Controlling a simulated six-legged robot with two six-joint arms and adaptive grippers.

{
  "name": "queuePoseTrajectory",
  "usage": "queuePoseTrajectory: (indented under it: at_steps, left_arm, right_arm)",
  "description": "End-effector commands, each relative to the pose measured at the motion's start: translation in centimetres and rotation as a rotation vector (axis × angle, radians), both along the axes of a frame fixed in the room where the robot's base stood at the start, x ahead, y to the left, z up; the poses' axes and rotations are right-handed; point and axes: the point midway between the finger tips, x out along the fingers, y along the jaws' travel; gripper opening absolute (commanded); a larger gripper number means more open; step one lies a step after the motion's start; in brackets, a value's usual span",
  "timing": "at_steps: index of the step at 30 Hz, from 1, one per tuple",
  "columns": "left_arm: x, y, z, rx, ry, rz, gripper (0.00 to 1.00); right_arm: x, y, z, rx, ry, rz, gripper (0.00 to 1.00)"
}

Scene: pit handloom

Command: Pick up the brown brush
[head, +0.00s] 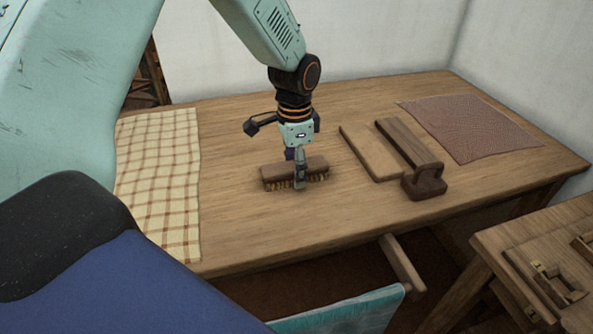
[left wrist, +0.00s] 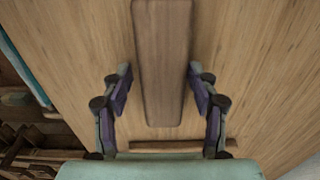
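The brown brush (head: 278,172) lies on the wooden table near its front middle, wooden back up and bristles down. My left gripper (head: 300,183) points straight down over it, one finger in front of the brush's near long side. In the left wrist view, the brush's back (left wrist: 162,60) runs lengthwise between the two fingers of my left gripper (left wrist: 160,78). The fingers are spread to either side of it, the tips very close to its edges. I see no clear grip. The far finger is hidden in the head view. My right gripper is not in view.
The table (head: 240,225) holds a checked cloth (head: 160,170) at left, a flat board (head: 365,152), a dark-handled wooden tool (head: 425,182) and a reddish cloth (head: 470,127) at right. A second wooden bench (head: 500,238) stands at lower right. Table around the brush is clear.

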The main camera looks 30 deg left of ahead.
Motion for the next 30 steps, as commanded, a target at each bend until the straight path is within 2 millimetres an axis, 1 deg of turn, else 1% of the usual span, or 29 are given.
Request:
queuePoseTrajectory:
  at_steps: [1,12,15,20,23,26,30]
  left_arm:
    - [0.0,0.0,0.0,0.000,0.000,0.000,0.53]
    - [0.2,-0.1,-0.1,0.000,0.001,-0.001,0.21]
    - [0.3,-0.2,-0.1,0.000,0.001,-0.001,0.15]
    - [0.3,-0.2,0.0,0.001,0.001,0.000,0.15]
    - [0.3,-0.2,0.5,0.000,0.000,0.000,0.15]
    - [0.4,-0.2,1.9,0.000,-0.001,0.000,0.15]
    - [0.4,-0.2,4.8,0.000,-0.004,0.000,0.15]
  right_arm:
    - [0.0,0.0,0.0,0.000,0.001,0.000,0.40]
    - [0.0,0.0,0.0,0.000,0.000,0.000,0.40]
    - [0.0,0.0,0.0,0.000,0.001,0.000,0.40]
    - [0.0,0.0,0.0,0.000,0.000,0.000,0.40]
    - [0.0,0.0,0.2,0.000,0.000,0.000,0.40]
    - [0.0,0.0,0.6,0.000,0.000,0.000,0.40]
    - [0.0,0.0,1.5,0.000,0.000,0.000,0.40]
